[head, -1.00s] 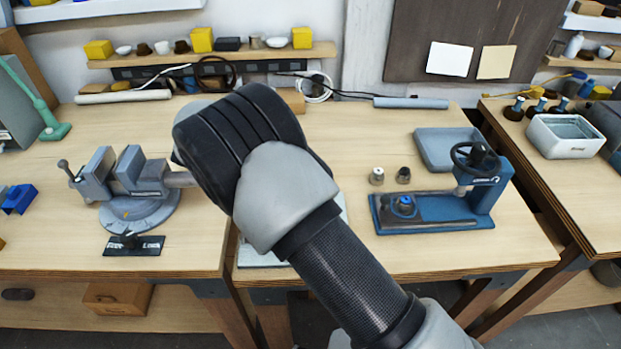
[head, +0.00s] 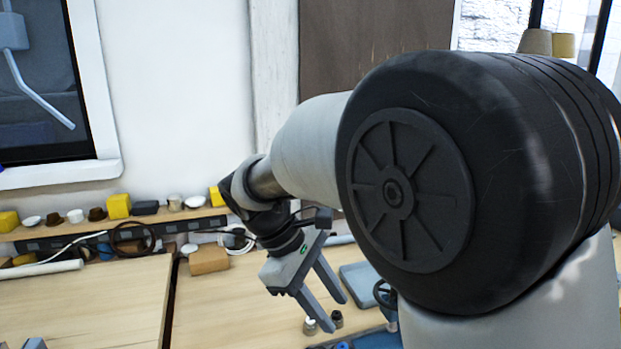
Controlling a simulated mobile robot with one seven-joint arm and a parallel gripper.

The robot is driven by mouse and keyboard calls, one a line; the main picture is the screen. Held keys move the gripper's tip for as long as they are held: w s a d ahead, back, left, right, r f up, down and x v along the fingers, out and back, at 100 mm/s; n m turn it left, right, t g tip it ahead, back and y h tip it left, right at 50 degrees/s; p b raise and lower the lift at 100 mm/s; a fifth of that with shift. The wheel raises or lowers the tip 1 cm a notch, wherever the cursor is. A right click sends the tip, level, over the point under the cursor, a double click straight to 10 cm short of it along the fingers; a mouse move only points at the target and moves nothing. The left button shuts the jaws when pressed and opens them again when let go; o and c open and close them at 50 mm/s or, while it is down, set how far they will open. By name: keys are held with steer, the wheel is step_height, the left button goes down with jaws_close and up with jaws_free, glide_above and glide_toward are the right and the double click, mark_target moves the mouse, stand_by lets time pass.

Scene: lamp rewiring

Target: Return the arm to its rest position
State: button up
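My arm fills the middle and right of the head view, with a large black joint closest to the camera. My gripper (head: 328,313) hangs from the far end of the arm, above the workbench (head: 230,308). Its two grey fingers point down and are spread apart with nothing between them. In the picture the fingertips lie beside two small cylinders, one light (head: 310,326) and one dark (head: 337,319); I cannot tell the height between them.
A blue-grey tray (head: 360,279) and a partly hidden handwheel (head: 384,294) are right of the gripper. A cardboard-coloured block (head: 209,260) sits at the bench's back. A shelf (head: 165,228) with small cups and yellow boxes runs along the wall.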

steer(key=s+d+r+m+t+y+p, duration=0.1)
steer(key=s+d+r+m+t+y, duration=0.1)
steer(key=s+d+r+m, duration=0.2)
steer(key=s+d+r+m+t+y+p, duration=0.2)
steer(key=s+d+r+m, duration=0.3)
steer(key=s, duration=0.5)
steer(key=d+m+t+y, duration=0.1)
steer(key=d+m, duration=0.1)
steer(key=m, duration=0.1)
steer(key=shift+s+t+y, duration=0.15)
steer(key=shift+t+y, duration=0.15)
